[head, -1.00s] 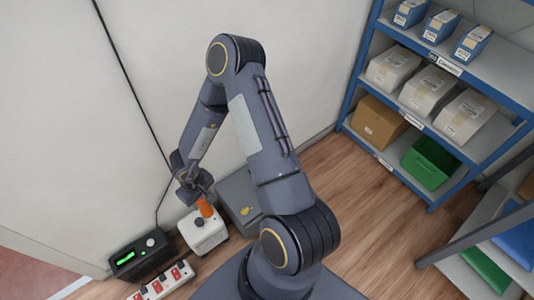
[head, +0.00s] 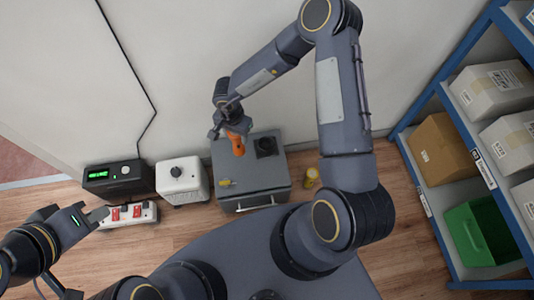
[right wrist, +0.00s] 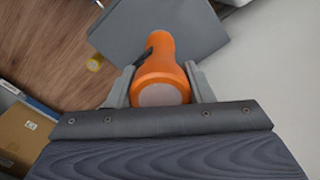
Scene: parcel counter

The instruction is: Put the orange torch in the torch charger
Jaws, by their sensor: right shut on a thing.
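The orange torch (head: 237,146) is in my right gripper (head: 235,131), above the grey cabinet's left part. In the right wrist view the torch (right wrist: 158,68) lies between the two fingers, its pale round end towards the camera. A black square holder with a round opening (head: 265,147), which looks like the torch charger, sits on the cabinet top to the right of the torch. The torch is apart from it in the head view. My left gripper (head: 97,214) is low at the left near the power strip, and its finger gap does not show clearly.
The grey cabinet (head: 258,182) stands against the wall. Left of it are a white box with a black knob (head: 183,182), a black box with a green display (head: 112,174) and a power strip with red switches (head: 120,215). A yellow roll (head: 312,175) and a blue shelf stand right.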

